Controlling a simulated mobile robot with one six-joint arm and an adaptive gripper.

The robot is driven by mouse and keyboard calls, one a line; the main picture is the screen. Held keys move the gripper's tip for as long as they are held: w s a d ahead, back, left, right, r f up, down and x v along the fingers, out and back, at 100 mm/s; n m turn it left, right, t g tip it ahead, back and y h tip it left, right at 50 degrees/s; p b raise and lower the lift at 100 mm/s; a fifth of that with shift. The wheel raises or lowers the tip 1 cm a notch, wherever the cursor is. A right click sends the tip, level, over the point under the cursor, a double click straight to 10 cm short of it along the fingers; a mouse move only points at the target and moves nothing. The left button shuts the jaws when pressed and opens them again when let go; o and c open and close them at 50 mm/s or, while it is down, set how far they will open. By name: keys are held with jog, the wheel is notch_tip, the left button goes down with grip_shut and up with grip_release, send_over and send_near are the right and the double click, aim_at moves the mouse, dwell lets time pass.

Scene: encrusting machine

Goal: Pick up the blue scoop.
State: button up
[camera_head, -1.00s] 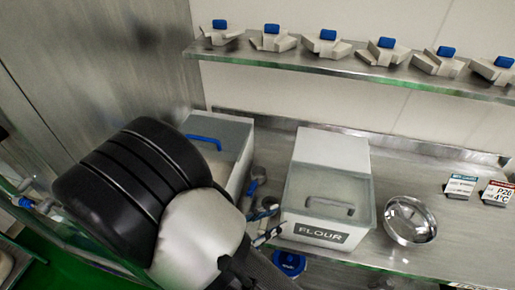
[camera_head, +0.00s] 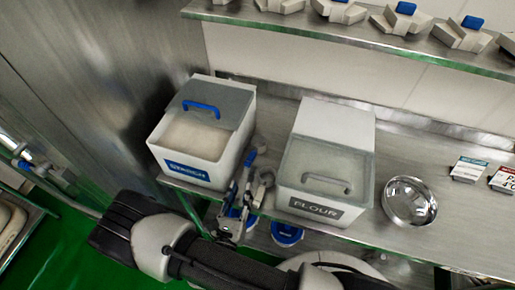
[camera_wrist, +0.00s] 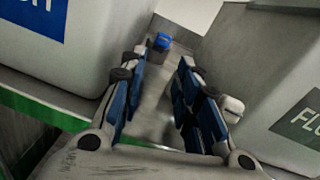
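In the wrist view, a small blue piece (camera_wrist: 163,41), which looks like part of the blue scoop, lies ahead in the gap between the two bins. The rest of its shape is hard to make out. My gripper (camera_wrist: 160,72) is open, with blue-padded fingers on both sides of the gap. The blue piece shows beyond the fingertips, apart from them. In the head view, my gripper (camera_head: 255,168) reaches up between the starch bin and the flour bin, at the counter's front edge. There I cannot tell the scoop from the blue finger pads.
The starch bin (camera_head: 207,165) stands left of the gap and the flour bin (camera_head: 310,203) right of it, leaving little side room. A metal bowl (camera_head: 409,201) and small signs (camera_head: 468,169) are further right. A shelf (camera_head: 320,33) runs above. A blue-topped item (camera_head: 287,233) sits below the counter.

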aim_at(250, 161)
jog(key=b+x, duration=0.1)
jog(key=x, duration=1.1)
jog(key=shift+w+d, duration=0.1)
grip_shut()
